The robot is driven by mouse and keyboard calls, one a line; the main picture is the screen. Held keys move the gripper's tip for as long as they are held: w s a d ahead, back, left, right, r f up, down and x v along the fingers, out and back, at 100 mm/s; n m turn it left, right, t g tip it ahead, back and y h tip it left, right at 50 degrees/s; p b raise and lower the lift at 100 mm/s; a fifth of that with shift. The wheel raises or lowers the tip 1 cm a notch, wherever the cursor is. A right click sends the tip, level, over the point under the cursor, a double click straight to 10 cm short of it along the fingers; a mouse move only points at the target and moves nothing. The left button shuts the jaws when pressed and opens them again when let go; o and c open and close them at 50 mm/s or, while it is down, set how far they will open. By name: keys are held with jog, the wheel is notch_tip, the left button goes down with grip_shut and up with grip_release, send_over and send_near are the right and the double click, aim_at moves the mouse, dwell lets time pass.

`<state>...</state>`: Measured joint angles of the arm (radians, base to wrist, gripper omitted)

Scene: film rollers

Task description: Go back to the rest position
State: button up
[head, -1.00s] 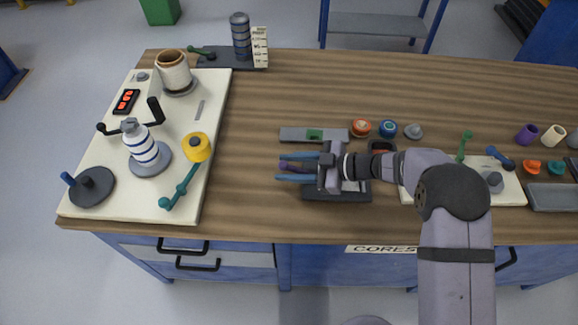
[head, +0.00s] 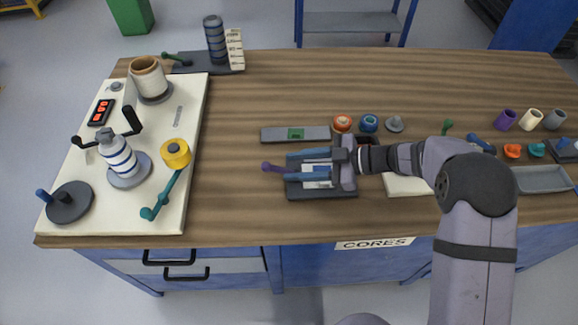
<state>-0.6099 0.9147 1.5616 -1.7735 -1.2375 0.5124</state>
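My gripper (head: 288,166) is in the middle of the table in the head view, over a dark tray (head: 322,193) near the front edge. Its two blue fingers point left and stand apart. I see nothing gripped. The fingers hide part of the tray. My arm reaches in from the lower right.
A white board (head: 190,100) with a spool (head: 148,76), a striped bottle (head: 117,156) and a yellow roller (head: 175,153) stands at left. A grey bar (head: 270,134) and small round parts lie behind the gripper. The table's back middle is clear.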

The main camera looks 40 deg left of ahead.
dwell(0.4)
